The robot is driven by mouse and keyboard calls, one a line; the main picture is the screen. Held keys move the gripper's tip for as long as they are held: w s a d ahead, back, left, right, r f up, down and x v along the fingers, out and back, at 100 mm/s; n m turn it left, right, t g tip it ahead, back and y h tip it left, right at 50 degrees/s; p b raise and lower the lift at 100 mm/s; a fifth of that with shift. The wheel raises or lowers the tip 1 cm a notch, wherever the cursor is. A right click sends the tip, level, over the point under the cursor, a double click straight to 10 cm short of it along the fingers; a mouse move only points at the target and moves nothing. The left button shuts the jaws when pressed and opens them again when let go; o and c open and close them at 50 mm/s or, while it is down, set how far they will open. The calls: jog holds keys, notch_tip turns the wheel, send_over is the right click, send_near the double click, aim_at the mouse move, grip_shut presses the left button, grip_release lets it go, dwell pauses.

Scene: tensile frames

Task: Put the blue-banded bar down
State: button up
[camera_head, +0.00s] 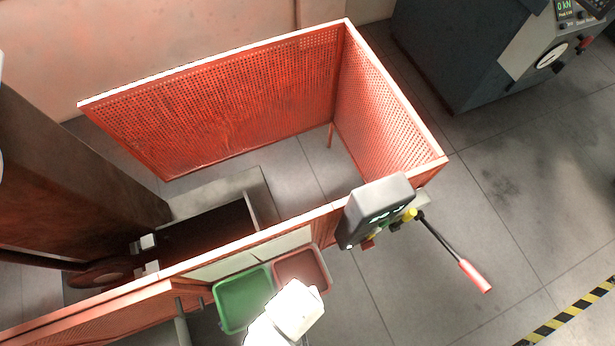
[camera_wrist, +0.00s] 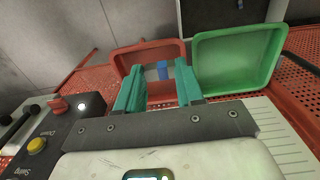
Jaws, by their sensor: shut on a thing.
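The blue-banded bar (camera_wrist: 162,71) shows only as a short blue piece between the teal fingers of my gripper (camera_wrist: 159,80) in the wrist view. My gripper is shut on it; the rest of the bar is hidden. Behind the fingers is the red tray (camera_wrist: 121,62), with the bar seen against its inside. The green tray (camera_wrist: 237,62) is just to its right. In the head view my pale hand is overexposed and covers part of the front edges of the green tray (camera_head: 240,301) and the red tray (camera_head: 306,262). The bar cannot be made out there.
An orange mesh guard (camera_head: 225,105) stands behind the trays. A control box (camera_head: 376,212) with buttons and a red-handled lever (camera_head: 474,276) is right of the trays. A dark testing machine column (camera_head: 75,165) is at left. Open floor lies to the right.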

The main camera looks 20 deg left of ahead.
jog(key=b, duration=0.1)
send_over(301, 277)
notch_tip(301, 277, down, 7)
jog(key=shift+r, duration=0.1)
jog(key=shift+f+b, duration=0.5)
jog(key=shift+f, duration=1.1)
jog(key=o, duration=1.1)
jog(key=shift+c, duration=0.2)
notch_tip(301, 277, up, 12)
jog(key=p, duration=0.2)
